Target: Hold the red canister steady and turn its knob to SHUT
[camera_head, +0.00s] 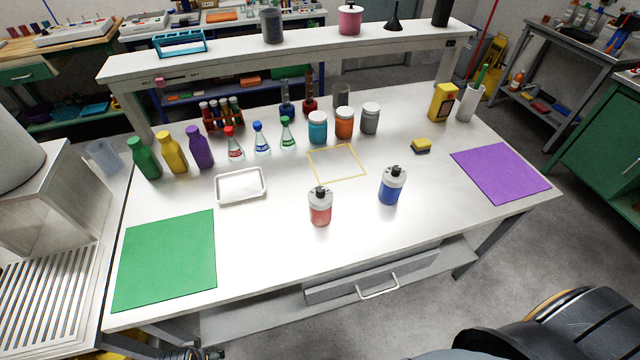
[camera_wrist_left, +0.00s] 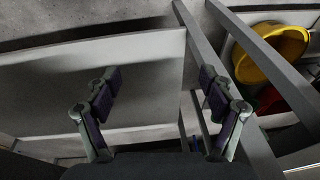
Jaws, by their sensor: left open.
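The red canister (camera_head: 320,208) stands upright near the front middle of the white table, with a grey top and a black knob (camera_head: 319,190) on it. The knob's setting is too small to read. A similar blue canister (camera_head: 391,188) stands to its right and slightly farther back. My left gripper (camera_wrist_left: 160,95) is open and empty in the left wrist view, with its two fingers wide apart. It is low by the table's front left, away from the red canister. My right gripper is not in view.
A green mat (camera_head: 166,262) lies at the front left and a purple mat (camera_head: 500,172) at the right. A white tray (camera_head: 240,197) and a yellow square outline (camera_head: 362,165) lie behind the canisters. Several bottles and jars stand farther back. The table around the red canister is clear.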

